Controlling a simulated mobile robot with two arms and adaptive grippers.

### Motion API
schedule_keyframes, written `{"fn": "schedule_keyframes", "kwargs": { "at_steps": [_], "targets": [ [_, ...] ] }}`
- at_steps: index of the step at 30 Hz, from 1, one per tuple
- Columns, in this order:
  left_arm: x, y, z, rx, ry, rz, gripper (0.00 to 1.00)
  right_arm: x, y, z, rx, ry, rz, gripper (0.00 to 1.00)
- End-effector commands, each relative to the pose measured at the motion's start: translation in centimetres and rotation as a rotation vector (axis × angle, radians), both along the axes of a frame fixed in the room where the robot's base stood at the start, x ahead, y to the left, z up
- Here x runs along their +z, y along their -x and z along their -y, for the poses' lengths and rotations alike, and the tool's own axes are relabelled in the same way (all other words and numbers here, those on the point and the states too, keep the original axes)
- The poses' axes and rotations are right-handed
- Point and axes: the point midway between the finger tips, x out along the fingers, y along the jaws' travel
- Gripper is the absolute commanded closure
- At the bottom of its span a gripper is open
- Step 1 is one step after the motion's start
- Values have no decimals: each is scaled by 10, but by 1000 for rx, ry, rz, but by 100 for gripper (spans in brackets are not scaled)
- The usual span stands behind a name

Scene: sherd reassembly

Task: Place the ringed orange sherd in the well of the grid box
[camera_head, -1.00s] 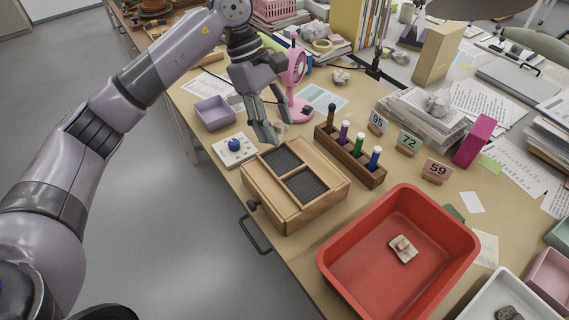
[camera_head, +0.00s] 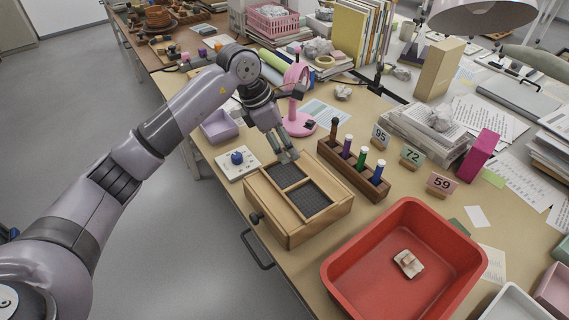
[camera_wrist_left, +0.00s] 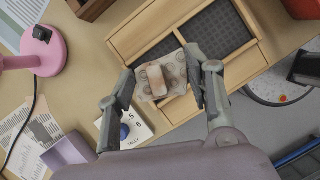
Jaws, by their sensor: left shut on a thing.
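My left gripper (camera_head: 286,157) is over the far end of the wooden grid box (camera_head: 298,234), whose two wells have dark mesh floors. In the left wrist view the gripper (camera_wrist_left: 160,88) is shut on a greyish sherd (camera_wrist_left: 174,66) with faint ring marks and a raised pale-orange strip. The sherd is between the two fingers, seen in front of the box (camera_wrist_left: 134,38) and covering part of its wells and divider. I cannot tell its height above the box. In the head view the fingers mostly hide the sherd. My right gripper is out of view.
A red tray (camera_head: 345,270) with another pale sherd (camera_head: 409,263) stands at the near right. A pen rack (camera_head: 340,158) is close behind the box. A dial block (camera_head: 238,165), a lilac tray (camera_head: 219,127) and a pink lamp (camera_head: 298,122) stand near the arm.

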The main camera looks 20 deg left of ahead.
Motion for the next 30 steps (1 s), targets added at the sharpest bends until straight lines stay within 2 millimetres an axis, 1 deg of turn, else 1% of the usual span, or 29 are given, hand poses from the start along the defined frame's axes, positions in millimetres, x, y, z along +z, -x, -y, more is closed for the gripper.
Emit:
{"fn": "schedule_keyframes", "kwargs": {
  "at_steps": [1,3,11,16,18,28,29,30],
  "targets": [
    [-11,1,0,0,1,-3,80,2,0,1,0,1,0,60],
    [-22,1,0,0,1,-2,80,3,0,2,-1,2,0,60],
    [-42,0,0,-1,1,-2,80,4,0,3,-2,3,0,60],
    [-67,0,0,0,1,-3,80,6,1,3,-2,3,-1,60],
    [-75,0,0,1,1,-1,80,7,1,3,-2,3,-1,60],
    [-79,0,0,-1,0,2,80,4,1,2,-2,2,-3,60],
    [-79,0,0,-1,0,2,52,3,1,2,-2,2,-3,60],
    [-78,0,0,-1,0,2,49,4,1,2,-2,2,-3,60]
  ]
}}
